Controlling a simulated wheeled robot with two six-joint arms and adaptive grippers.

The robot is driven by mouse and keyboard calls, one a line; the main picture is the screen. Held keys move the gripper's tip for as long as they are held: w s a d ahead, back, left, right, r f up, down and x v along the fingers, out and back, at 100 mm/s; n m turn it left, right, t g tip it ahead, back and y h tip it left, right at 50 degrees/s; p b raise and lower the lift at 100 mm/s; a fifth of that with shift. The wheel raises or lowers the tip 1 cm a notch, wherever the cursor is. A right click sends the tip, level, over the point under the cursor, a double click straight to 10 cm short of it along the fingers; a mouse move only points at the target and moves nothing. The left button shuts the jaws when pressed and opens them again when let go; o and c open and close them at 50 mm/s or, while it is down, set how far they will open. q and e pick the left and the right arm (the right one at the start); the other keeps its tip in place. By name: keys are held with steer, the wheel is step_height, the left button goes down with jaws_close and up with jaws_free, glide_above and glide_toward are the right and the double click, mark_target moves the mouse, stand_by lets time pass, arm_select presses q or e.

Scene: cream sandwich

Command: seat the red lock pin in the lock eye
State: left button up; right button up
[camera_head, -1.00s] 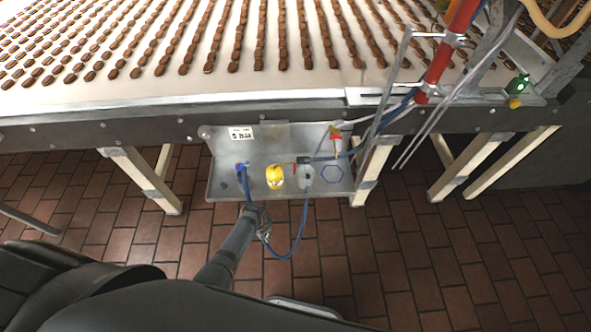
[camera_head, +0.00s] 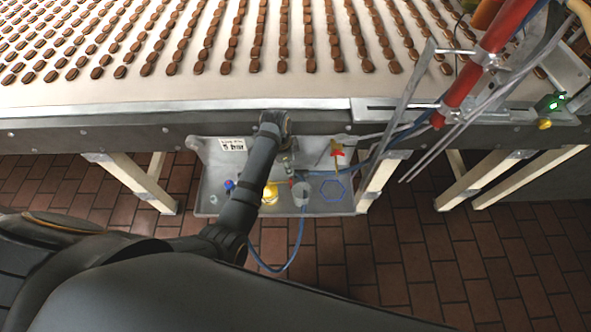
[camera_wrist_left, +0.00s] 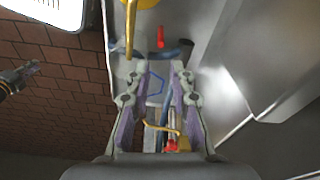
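A small red upright piece (camera_wrist_left: 160,38), which looks like the lock pin, stands beside a dark blue hose end in the left wrist view. A red spot (camera_head: 292,182) shows there in the head view, beside a grey cylinder (camera_head: 302,194). My left gripper (camera_wrist_left: 155,72) is open, with nothing clearly between its fingers. In the head view the left gripper (camera_head: 287,165) hangs over the metal tray (camera_head: 212,190), partly hidden by its arm. I cannot make out the lock eye. A dark gripper-like part (camera_wrist_left: 15,78), probably my right gripper, shows over the floor.
A yellow domed part (camera_head: 268,194) and a blue knob (camera_head: 229,184) are on the tray. A blue hexagon outline (camera_head: 333,190) marks bare metal. A red-and-yellow fitting (camera_head: 337,152) is at the tray's back right. A blue hose (camera_head: 290,250) loops in front. The conveyor (camera_head: 200,88) runs behind.

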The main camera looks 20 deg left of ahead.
mark_target(291, 180)
arm_select(q)
steer(key=f, duration=0.5)
steer(key=shift+w+d, duration=0.2)
steer(key=shift+d, duration=0.05)
step_height(291, 180, down, 5)
steer(key=shift+f, duration=0.1)
steer(key=shift+d, duration=0.1)
jaws_close()
